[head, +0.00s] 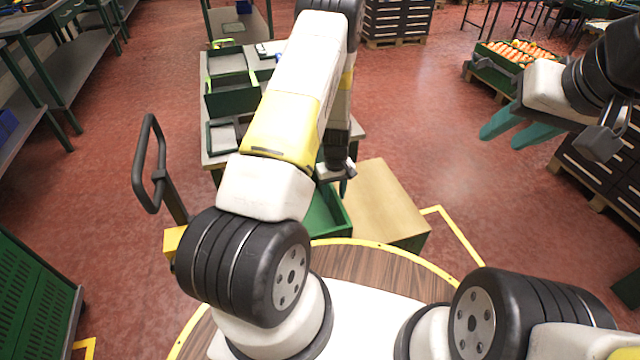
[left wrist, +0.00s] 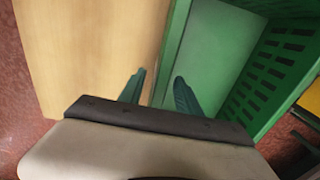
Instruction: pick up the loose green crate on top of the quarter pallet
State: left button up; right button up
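The green crate (head: 328,212) stands low in front of my base, partly hidden by my left arm. In the left wrist view the crate (left wrist: 268,58) shows a slotted side wall and a plain floor. My left gripper (head: 343,186) points down at the crate's edge beside the wooden top. In the left wrist view its fingers (left wrist: 160,74) are apart, one on each side of the near crate wall, with no clear contact. What supports the crate is hidden. My right gripper (head: 498,140) is open and empty, raised at the right.
A light wooden top (head: 378,200) on a green body adjoins the crate on the right. A table with green trays (head: 232,95) stands beyond. A black handle (head: 150,165) rises at the left. Stacked dark crates (head: 600,172) stand at the right. Red floor between is clear.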

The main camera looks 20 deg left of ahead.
pick_arm(q)
jog(key=shift+f, duration=0.95)
jog(key=shift+c, duration=0.2)
grip_shut()
dwell(0.5)
